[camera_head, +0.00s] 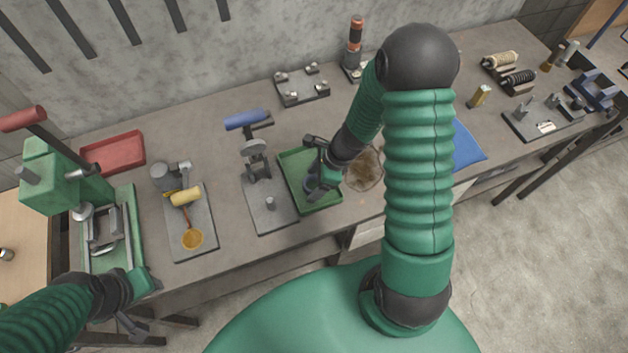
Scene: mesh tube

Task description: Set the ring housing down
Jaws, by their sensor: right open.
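A small dark round part (311,184), which looks like the ring housing, sits at the green tray (325,207). It is partly hidden by my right gripper (312,166). That gripper reaches down over the tray from the right, with its open fingers around or beside the part; I cannot tell whether they touch it. My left gripper (133,322) is low at the left, in front of the bench edge and away from the tray. Its fingers are too small and dark to tell whether they are open.
A lever fixture (270,205) with a blue handle stands left of the tray. A plate with a yellow-handled tool (187,197), a green press (65,180) and a red tray (113,152) are farther left. A brown mesh piece (364,170) lies right of the tray.

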